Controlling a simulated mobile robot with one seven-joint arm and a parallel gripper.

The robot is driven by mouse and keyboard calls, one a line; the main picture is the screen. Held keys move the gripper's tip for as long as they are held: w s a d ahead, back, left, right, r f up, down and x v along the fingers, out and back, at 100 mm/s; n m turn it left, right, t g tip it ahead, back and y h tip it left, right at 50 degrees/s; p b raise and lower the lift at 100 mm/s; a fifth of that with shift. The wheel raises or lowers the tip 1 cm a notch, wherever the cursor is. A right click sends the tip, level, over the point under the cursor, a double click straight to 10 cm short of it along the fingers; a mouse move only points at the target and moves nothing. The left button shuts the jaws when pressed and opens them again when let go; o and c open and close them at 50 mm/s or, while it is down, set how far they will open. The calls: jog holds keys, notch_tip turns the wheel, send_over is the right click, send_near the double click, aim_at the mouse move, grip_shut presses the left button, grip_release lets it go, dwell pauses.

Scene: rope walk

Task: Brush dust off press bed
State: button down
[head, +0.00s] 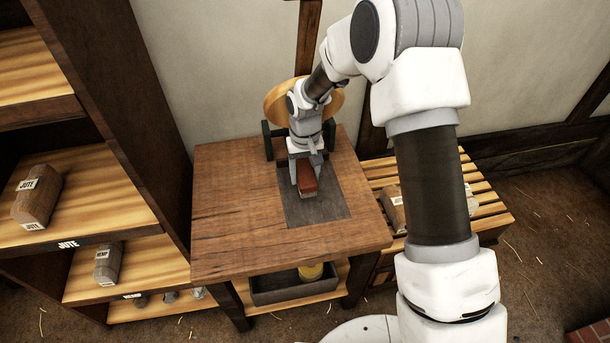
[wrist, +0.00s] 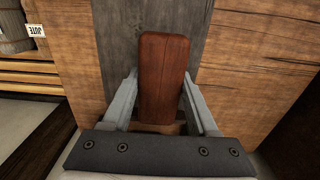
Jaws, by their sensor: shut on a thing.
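The press bed (head: 325,209) is a dark grey rectangle set in the top of a wooden table. My gripper (head: 307,181) is over its left part, pointing down. It is shut on the brush (head: 309,187), whose reddish-brown wooden block shows below the fingers. In the wrist view the brush (wrist: 163,75) stands between both fingers, with the grey press bed (wrist: 120,30) behind it. The bristles are hidden or too small to make out, and I cannot tell whether the brush touches the bed. I cannot make out dust on the bed.
The wooden table (head: 230,225) has bare top around the bed. A round wooden disc (head: 275,100) stands behind my gripper. A shelf (head: 100,195) with labelled bundles is at left. A slatted stand (head: 485,217) is at right. A dark tray (head: 290,291) sits under the table.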

jog(key=shift+r+p, duration=0.35)
jog(key=shift+r, duration=0.55)
jog(key=shift+r+p, duration=1.1)
jog(key=shift+r, duration=0.5)
jog(key=shift+f, duration=0.1)
